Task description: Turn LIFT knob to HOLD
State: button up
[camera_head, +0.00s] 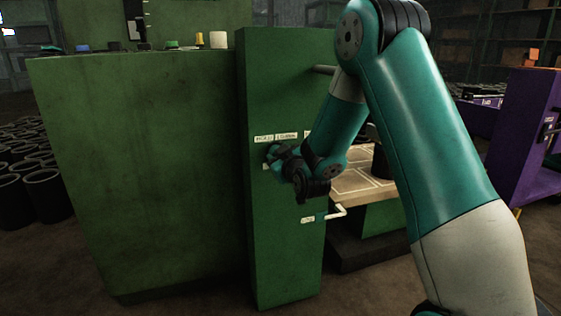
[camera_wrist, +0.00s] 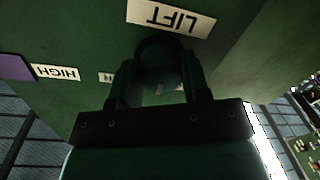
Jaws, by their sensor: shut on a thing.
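The LIFT knob (camera_wrist: 164,58) is a dark round knob on the green panel, just by the LIFT label (camera_wrist: 170,17), which reads upside down in the wrist view. My gripper (camera_wrist: 160,78) is shut on the knob, one finger on each side. In the head view my gripper (camera_head: 275,155) is against the front of the green cabinet (camera_head: 284,250); it hides the knob there. The knob's pointer and setting cannot be made out.
A white bent lever (camera_head: 338,210) sticks out low on the cabinet's right side. A wide green machine body (camera_head: 140,180) stands left, with small items on top. A pale worktable (camera_head: 362,185) is behind my arm; a purple cabinet (camera_head: 520,140) stands right.

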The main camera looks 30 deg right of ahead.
jog(key=shift+r+n+g+h, duration=0.15)
jog(key=shift+n+g+h, duration=0.15)
jog(key=shift+n, duration=2.5)
jog(key=o, duration=0.9)
